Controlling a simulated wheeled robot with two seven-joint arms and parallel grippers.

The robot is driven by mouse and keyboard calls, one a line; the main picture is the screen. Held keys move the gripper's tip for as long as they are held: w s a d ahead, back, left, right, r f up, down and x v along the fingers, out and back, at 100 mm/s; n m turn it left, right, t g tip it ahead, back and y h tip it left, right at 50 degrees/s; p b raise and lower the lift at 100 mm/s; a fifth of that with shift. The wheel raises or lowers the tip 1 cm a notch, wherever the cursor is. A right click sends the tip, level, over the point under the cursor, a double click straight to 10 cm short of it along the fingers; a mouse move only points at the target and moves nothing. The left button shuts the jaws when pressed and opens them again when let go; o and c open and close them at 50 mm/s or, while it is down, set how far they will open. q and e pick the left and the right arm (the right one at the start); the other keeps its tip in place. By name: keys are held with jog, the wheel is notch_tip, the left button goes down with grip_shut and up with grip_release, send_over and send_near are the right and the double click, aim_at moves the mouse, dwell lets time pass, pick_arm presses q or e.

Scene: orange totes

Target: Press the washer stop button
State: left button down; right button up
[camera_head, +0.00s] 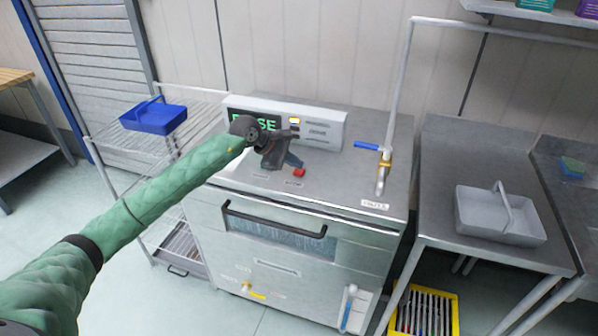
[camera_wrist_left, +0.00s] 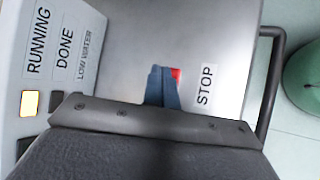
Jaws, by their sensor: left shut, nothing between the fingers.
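The washer (camera_head: 300,215) is a steel cabinet with a panel on its top at the back. The red stop button (camera_head: 299,173) shows on the washer top, just right of my left gripper's fingertips. My left gripper (camera_head: 292,161) is shut and empty, its blue fingers pointing down close to the button. In the left wrist view, the fingers (camera_wrist_left: 161,86) partly cover the red button (camera_wrist_left: 176,77), beside the STOP label (camera_wrist_left: 206,85). I cannot tell whether the fingertips touch the button. My right gripper is not in view.
The panel (camera_head: 325,128) behind the gripper has a lit yellow lamp (camera_wrist_left: 29,103) by the RUNNING label. A blue-handled lever (camera_head: 367,146) stands to the right. A blue basket (camera_head: 153,116) is on the left rack, and a grey basket (camera_head: 500,216) on the right table.

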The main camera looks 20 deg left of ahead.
aim_at(296, 171)
pick_arm(q)
jog(key=shift+f+b, duration=0.55)
jog(key=shift+b, duration=0.1)
dwell(0.7)
jog(key=shift+r, duration=0.9)
jog(key=shift+r, duration=0.15)
jog(key=shift+r, duration=2.4)
jog(key=shift+d, duration=0.1)
